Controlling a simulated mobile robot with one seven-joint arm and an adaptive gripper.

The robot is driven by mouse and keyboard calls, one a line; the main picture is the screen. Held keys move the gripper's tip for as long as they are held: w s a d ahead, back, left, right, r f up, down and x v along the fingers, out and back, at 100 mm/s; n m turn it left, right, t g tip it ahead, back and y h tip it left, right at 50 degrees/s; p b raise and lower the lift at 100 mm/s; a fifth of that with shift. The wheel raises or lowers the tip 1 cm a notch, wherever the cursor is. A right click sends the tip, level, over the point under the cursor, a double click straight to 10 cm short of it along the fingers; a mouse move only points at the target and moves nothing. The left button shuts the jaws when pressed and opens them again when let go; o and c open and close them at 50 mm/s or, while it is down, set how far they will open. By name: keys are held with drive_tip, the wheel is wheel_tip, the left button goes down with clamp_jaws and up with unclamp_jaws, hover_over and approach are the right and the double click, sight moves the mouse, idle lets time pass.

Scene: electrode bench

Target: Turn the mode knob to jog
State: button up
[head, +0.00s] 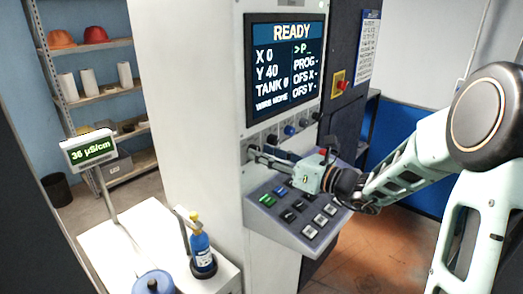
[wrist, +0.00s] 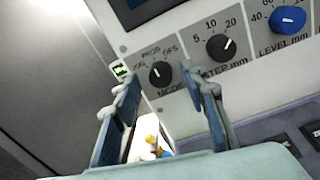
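The mode knob (wrist: 160,73) is a small black knob on the grey label strip of the machine front, with PROG and OFS printed above it and a small label, seemingly JOG, at its left. Its white mark is too small to read surely. My gripper (wrist: 157,82) is open, with one finger on each side of the knob in the wrist view; I cannot tell whether either touches it. In the head view my gripper (head: 254,153) reaches the left end of the knob row and hides the mode knob.
Right of it are the black step knob (wrist: 221,47) and blue level knob (wrist: 288,19). The screen (head: 284,65) above reads READY. A sloped button panel (head: 290,215) lies below my gripper.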

drive_tip(key=shift+w+a, duration=0.35)
drive_tip(key=shift+a, duration=0.15)
clamp_jaws()
